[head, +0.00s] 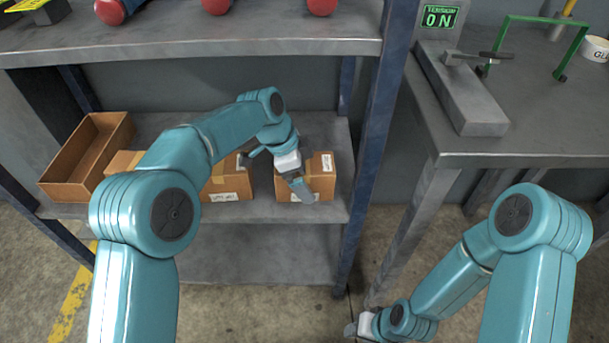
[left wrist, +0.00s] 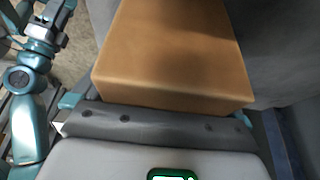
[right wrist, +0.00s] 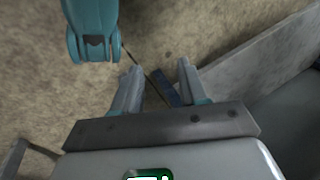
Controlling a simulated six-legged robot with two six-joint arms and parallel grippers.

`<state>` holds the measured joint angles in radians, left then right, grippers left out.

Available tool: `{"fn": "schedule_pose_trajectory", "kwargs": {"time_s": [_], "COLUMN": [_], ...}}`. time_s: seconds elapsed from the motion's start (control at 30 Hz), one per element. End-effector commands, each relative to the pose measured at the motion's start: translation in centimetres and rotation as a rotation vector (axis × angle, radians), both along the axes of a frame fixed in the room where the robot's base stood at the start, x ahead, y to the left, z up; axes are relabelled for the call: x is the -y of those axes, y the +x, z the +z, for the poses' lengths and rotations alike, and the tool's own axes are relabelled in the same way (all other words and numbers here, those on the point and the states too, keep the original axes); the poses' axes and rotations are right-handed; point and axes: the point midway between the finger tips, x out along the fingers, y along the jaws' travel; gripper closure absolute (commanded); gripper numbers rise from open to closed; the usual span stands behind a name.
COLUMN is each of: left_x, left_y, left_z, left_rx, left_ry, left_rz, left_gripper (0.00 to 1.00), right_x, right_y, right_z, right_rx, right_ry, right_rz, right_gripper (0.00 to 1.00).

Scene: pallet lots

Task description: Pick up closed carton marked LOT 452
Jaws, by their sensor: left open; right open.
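A small closed brown carton (head: 322,174) with white labels stands at the right end of the middle shelf. Another closed carton (head: 226,186) stands left of it, partly hidden by my left arm. The lot numbers are too small to read. My left gripper (head: 298,186) is open and in front of the right carton, hiding part of its face. In the left wrist view a plain brown carton (left wrist: 175,60) lies just ahead of the gripper; its fingers are mostly hidden there. My right gripper (right wrist: 158,78) is open and empty, low over the floor.
An open, empty carton (head: 62,189) stands at the shelf's left end, with another carton partly behind my arm. The upper shelf (head: 200,45) overhangs, and a blue post (head: 368,150) bounds the shelf on the right. A grey bench (head: 480,150) stands further right.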

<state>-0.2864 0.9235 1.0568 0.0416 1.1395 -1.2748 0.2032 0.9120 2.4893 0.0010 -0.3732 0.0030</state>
Motion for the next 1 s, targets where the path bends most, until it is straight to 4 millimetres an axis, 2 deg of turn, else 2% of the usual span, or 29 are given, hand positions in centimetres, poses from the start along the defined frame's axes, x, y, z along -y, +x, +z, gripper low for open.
{"fn": "schedule_pose_trajectory", "kwargs": {"time_s": [0.17, 0.2, 0.37, 0.4, 0.73, 0.87, 1.0], "left_x": [0.0, 0.0, 0.0, 0.0, 0.0, 0.0, 0.0], "left_y": [0.0, 0.0, 0.0, 0.0, 0.1, 0.1, 0.1], "left_z": [0.0, 0.0, 0.0, 0.1, 0.5, 2.4, 5.2], "left_rx": [0.0, 0.0, 0.0, 0.002, 0.004, 0.004, 0.005], "left_ry": [0.0, 0.0, 0.0, -0.001, -0.002, -0.001, -0.002], "left_rz": [0.0, 0.0, 0.0, 0.001, 0.001, -0.001, 0.0], "left_gripper": [0.0, 0.03, 0.55, 0.62, 0.62, 0.62, 0.62], "right_x": [0.0, 0.0, 0.0, 0.0, 0.0, -0.1, -0.4], "right_y": [0.0, 0.0, 0.0, 0.0, 0.0, -0.6, -1.2], "right_z": [0.0, 0.0, 0.0, 0.0, -0.3, 1.2, 3.0], "right_rx": [0.0, 0.0, 0.0, 0.0, 0.0, -0.021, -0.035], "right_ry": [0.0, 0.0, 0.0, 0.0, 0.0, 0.004, 0.008], "right_rz": [0.0, 0.0, 0.0, 0.0, 0.0, 0.002, 0.014], "right_gripper": [0.57, 0.57, 0.57, 0.57, 0.57, 0.57, 0.57]}}
